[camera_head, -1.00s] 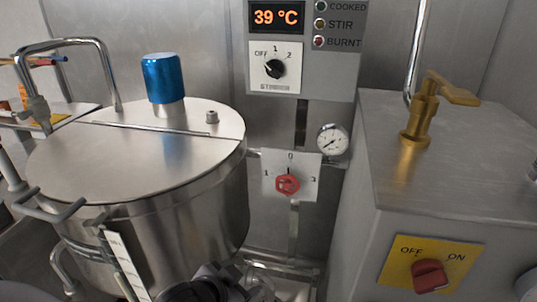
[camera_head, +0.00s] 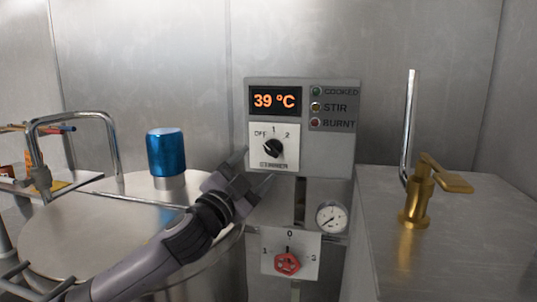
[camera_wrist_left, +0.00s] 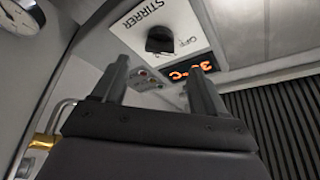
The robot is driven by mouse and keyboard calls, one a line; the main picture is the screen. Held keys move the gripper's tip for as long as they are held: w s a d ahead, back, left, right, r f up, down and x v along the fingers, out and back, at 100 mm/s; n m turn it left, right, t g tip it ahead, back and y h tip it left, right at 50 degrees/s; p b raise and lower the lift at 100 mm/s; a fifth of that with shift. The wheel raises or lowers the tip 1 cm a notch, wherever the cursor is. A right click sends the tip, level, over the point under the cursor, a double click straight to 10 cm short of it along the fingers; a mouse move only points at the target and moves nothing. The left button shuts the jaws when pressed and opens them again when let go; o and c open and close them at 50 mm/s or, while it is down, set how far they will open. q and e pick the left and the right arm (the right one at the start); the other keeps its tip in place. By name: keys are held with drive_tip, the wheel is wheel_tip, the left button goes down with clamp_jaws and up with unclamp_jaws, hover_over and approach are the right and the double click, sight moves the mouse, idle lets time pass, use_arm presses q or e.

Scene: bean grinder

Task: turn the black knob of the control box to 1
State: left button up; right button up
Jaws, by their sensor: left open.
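The control box (camera_head: 335,154) is a grey panel on the wall, with a display reading 39 °C. Its black knob (camera_head: 273,148) sits on a white plate marked OFF, 1, 2 and STIRRER. The knob's pointer is turned to the upper left, toward OFF. My left gripper (camera_head: 260,168) is open and empty, just below and in front of the plate. In the left wrist view, the black knob (camera_wrist_left: 160,41) lies beyond the two fingers (camera_wrist_left: 158,80), apart from them. My right gripper is not in view.
A steel kettle with a flat lid (camera_head: 90,232) and a blue cylinder (camera_head: 166,152) stands at left. Below the box are a gauge (camera_head: 331,217) and a red knob (camera_head: 287,263). A brass tap (camera_head: 420,195) stands on a steel cabinet (camera_head: 455,235) at right.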

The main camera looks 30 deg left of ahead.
sight(270, 152)
use_arm(q)
drive_tip(key=shift+p+x, duration=1)
drive_tip(key=shift+x, duration=2.4)
drive_tip(key=shift+c, duration=0.3)
drive_tip(key=c, duration=1)
